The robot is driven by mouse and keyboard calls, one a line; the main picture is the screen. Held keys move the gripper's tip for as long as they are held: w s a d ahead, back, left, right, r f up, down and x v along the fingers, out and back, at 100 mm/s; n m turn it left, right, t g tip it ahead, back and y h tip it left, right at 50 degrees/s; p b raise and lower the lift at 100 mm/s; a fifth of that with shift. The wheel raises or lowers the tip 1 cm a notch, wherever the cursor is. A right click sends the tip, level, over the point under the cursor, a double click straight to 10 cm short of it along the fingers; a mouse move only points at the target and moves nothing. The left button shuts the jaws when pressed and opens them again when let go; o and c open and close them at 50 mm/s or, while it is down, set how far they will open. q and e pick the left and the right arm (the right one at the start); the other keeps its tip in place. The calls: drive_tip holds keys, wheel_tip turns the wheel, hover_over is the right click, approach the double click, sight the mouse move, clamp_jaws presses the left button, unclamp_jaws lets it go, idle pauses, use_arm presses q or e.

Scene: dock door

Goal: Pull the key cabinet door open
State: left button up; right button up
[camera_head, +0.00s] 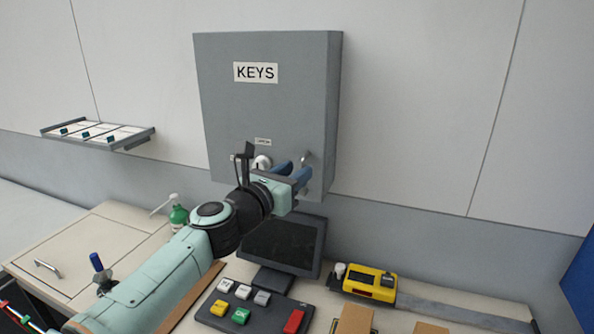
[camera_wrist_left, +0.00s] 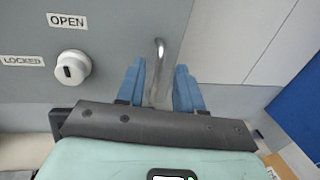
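The grey key cabinet (camera_head: 265,100) hangs on the wall with a KEYS label, and its door looks shut. Its metal bar handle (camera_head: 306,158) is at the lower right of the door. The handle (camera_wrist_left: 158,65) also shows in the left wrist view, between the two blue fingers. My left gripper (camera_head: 294,172) is open at the cabinet front, with a finger on each side of the handle and gaps visible. A white round lock knob (camera_wrist_left: 70,68) sits left of the handle, between OPEN and LOCKED labels, its slot roughly upright. My right gripper is not in view.
Below the cabinet stand a dark screen (camera_head: 282,243) and a button panel (camera_head: 255,308). A yellow device (camera_head: 370,283) is to their right, a green bottle (camera_head: 179,216) to the left. A wall rack (camera_head: 98,134) is at left.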

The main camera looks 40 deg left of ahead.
use_arm(q)
drive_tip(key=shift+w+a, duration=0.1)
drive_tip(key=shift+w, duration=0.65)
clamp_jaws()
idle(0.9)
